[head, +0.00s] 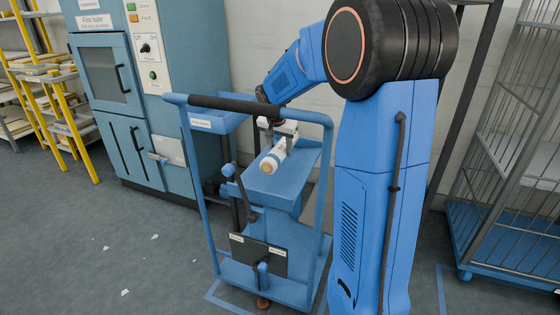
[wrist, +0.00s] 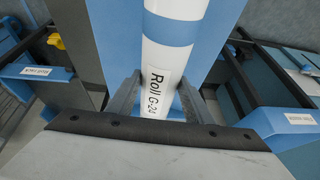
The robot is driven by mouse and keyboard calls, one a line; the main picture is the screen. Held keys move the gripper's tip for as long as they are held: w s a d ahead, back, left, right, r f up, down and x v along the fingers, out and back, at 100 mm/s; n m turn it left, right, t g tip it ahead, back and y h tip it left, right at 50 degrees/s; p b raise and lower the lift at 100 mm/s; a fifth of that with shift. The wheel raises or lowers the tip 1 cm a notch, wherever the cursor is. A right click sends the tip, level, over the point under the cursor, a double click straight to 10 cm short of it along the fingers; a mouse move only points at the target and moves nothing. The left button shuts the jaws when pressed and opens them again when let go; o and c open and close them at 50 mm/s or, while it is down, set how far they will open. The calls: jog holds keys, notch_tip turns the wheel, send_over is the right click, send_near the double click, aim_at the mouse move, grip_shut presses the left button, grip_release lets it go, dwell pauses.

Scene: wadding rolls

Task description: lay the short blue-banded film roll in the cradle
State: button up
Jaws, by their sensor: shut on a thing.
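The film roll (head: 275,158) is white with a blue band and a tan end. In the wrist view the roll (wrist: 165,55) shows a wide blue band and a label reading "Roll G-24". My gripper (head: 280,135) is shut on the roll, with one finger on each side of it in the wrist view (wrist: 157,97). The roll is over the blue upper shelf (head: 290,187) of a cart; I cannot tell whether it touches the shelf. I cannot clearly make out a cradle in either view.
The blue cart has a dark push handle (head: 236,104), a side bin (head: 215,121) and a lower deck (head: 283,287). A teal machine cabinet (head: 120,95) stands behind left, by a yellow rack (head: 62,110). A grey cage trolley (head: 510,150) stands right. Floor at front left is mostly clear, with small scraps.

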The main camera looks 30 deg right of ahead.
jog(key=shift+f, duration=2.4)
jog(key=shift+f, duration=0.6)
jog(key=o, duration=1.4)
jog(key=shift+r, duration=0.1)
jog(key=shift+r, duration=0.25)
jog(key=v, duration=1.2)
jog(key=shift+r, duration=0.25)
jog(key=shift+s+d, duration=0.1)
